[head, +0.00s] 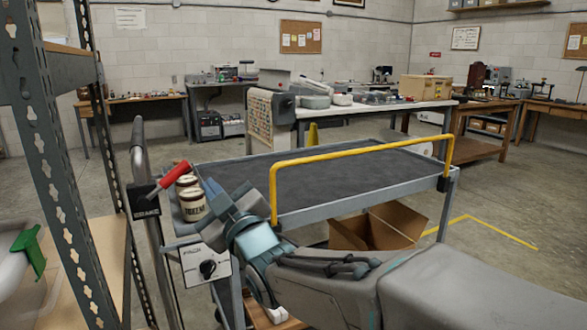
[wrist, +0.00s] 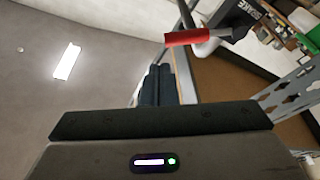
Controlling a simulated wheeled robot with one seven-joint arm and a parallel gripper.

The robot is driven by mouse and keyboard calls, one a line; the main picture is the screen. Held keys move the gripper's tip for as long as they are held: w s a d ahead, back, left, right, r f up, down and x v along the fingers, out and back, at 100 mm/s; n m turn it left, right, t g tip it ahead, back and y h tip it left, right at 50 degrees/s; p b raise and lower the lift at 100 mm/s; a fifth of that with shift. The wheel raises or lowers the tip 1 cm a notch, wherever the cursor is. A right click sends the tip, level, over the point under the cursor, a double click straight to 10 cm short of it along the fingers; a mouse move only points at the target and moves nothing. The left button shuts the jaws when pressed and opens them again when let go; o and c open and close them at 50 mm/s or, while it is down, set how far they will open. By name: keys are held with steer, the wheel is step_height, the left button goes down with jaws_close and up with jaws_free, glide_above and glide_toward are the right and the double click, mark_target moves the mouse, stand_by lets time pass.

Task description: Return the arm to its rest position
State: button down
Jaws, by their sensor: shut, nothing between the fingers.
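My arm reaches in from the lower right of the head view, over the near side of a grey cart. My gripper (head: 210,188) is at its end, at the cart's left end beside two labelled jars (head: 193,204). In the wrist view my gripper (wrist: 157,80) shows as two dark fingers close together, with nothing between them. The gripper partly hides the jars and the cart's corner in the head view.
The cart (head: 330,208) has a dark, mostly bare top, a yellow rail (head: 360,150) and a red-gripped brake lever (head: 174,176), also in the wrist view (wrist: 185,38). A metal shelf upright (head: 50,150) stands at left.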

steer(key=s+d+m+g+h+p, duration=0.1)
steer(key=d+m+g+h+p, duration=0.4)
steer(key=d+m+h+p, duration=1.05)
steer(key=s+d+r+g+y+p, duration=0.1)
steer(key=s+d+g+p, duration=0.7)
steer(key=s+d, duration=0.8)
steer(key=shift+s+r+n+y, duration=0.35)
steer(key=shift+s+n+y, duration=0.1)
steer(key=shift+y, duration=0.2)
